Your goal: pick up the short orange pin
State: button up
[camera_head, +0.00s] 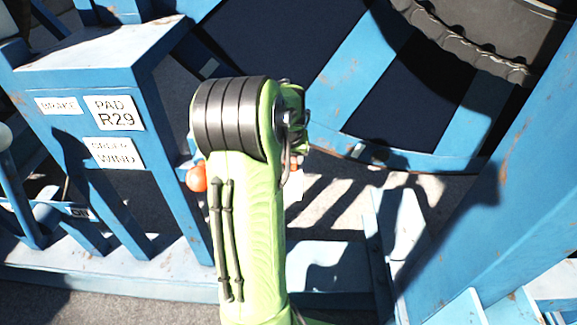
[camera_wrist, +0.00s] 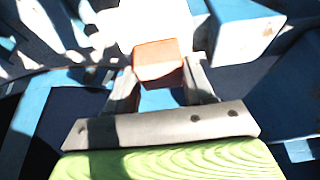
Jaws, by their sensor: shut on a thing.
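In the wrist view, an orange block-shaped end (camera_wrist: 158,60) sits between the two grey fingers of my gripper (camera_wrist: 160,72). I take it to be the short orange pin, and my gripper is shut on it. The rest of the pin is hidden or lost in glare. In the head view, my green arm hides the gripper. A rounded orange piece (camera_head: 196,179) shows at the arm's left edge, beside a blue post; I cannot tell whether it is the same pin.
A blue frame post (camera_head: 185,185) with white labels (camera_head: 115,112) stands left of my arm. The large blue and black reel (camera_head: 350,75) fills the upper right. A blue beam (camera_head: 500,180) slants along the right. Shadowed floor shows between them.

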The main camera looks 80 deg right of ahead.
jog(key=shift+c, duration=1.2)
notch_tip(320, 180, up, 10)
jog(key=p, duration=0.3)
jog(key=shift+p, duration=0.3)
jog(key=shift+r, duration=0.1)
